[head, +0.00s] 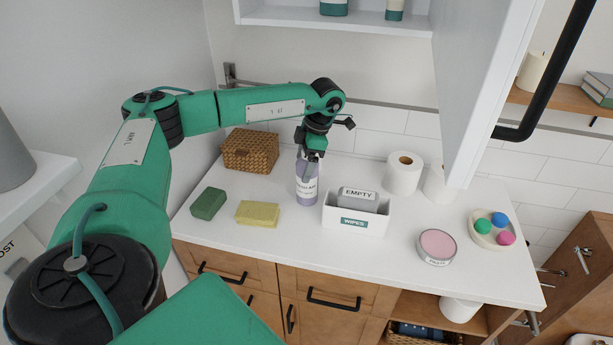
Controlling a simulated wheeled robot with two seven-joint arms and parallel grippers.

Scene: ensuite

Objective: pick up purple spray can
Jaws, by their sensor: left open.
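The purple spray can (307,188) stands upright on the white counter, with a white label on its front. My left gripper (311,158) points down over the top of the can, and its fingers overlap the can's upper end in the head view. The gripper is open. The fingers and wrist hide the can's top, and I cannot tell whether they touch it. My right gripper is not in view.
Toilet rolls (403,173) and an open cabinet door (487,92) are farther right.

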